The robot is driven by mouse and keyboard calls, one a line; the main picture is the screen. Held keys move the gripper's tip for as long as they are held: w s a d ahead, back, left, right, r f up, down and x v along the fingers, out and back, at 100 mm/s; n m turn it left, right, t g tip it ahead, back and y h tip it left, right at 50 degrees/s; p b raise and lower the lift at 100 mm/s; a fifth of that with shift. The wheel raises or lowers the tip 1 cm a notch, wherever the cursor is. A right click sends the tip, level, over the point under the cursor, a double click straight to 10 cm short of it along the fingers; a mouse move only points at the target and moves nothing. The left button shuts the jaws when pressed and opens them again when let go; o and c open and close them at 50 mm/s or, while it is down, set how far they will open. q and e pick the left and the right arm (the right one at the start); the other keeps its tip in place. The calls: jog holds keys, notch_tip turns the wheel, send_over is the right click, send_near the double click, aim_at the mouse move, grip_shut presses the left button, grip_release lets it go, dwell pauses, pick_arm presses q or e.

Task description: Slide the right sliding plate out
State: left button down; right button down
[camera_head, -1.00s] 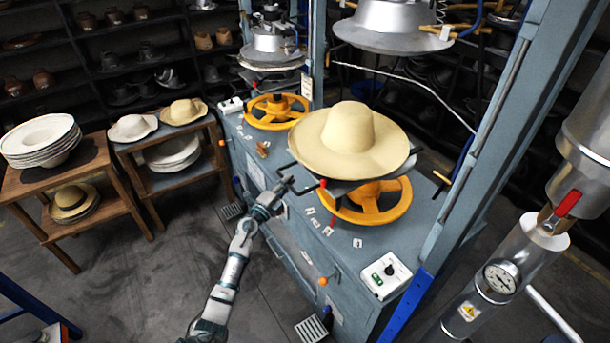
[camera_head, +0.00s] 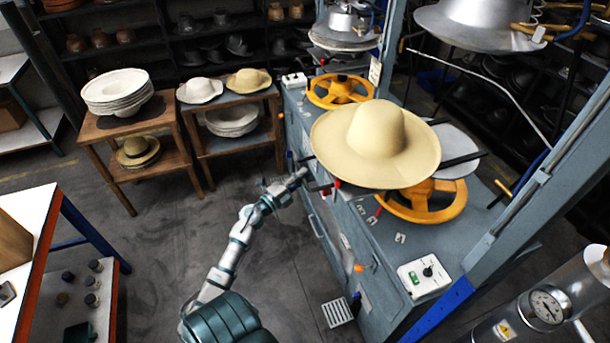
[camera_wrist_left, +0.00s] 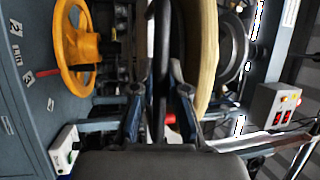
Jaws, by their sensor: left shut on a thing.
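The right sliding plate is mostly hidden under a wide cream hat (camera_head: 377,140) at the right press. Black bars stick out past the hat's brim on the near left. My left gripper (camera_head: 301,176) is at these bars, just left of the brim. In the left wrist view its two fingers (camera_wrist_left: 162,100) close around a black bar (camera_wrist_left: 163,50) of the plate, with the hat's brim (camera_wrist_left: 201,55) close beside it. A pale round disc (camera_head: 456,145) with black rails shows behind the hat. My right gripper is not in view.
A yellow handwheel (camera_head: 428,205) sits below the hat, and a metal press head (camera_head: 480,25) hangs above and behind. A control box (camera_head: 424,276) stands on the blue-grey cabinet's near corner. Hat tables (camera_head: 125,128) stand at left. Floor in front is free.

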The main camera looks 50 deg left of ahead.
pick_arm(q)
jog(key=shift+f, duration=0.4)
jog(key=c, duration=1.2)
grip_release()
jog(key=shift+s, duration=0.15)
jog(key=shift+r, duration=0.15)
jog(key=shift+s, duration=0.1)
jog(key=s, duration=0.4)
jog(key=s+f, duration=0.1)
jog(key=s, duration=0.3)
jog(key=s+f, duration=0.1)
jog(key=s, duration=0.2)
jog(key=shift+s+f, duration=0.1)
jog(key=shift+s, duration=0.3)
jog(key=shift+a, duration=0.1)
